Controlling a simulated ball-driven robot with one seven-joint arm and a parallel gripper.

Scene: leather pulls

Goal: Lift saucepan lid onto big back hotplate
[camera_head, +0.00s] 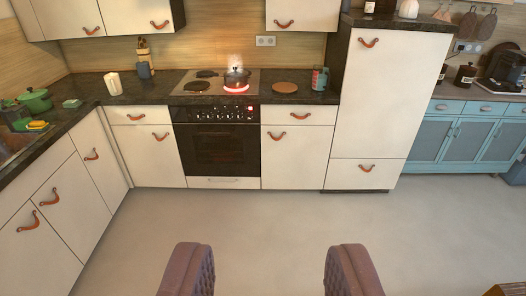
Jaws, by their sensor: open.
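A dark hotplate (197,86) lies at the front left. Another dark round shape (207,74) lies at the back left, probably a hotplate. My gripper (272,250) is open and empty, its two padded fingers wide apart above the floor, far from the cooktop.
A white cup (113,84) and utensil holder (144,69) stand left. A tall cabinet (372,105) rises at right. The floor (270,220) ahead is clear.

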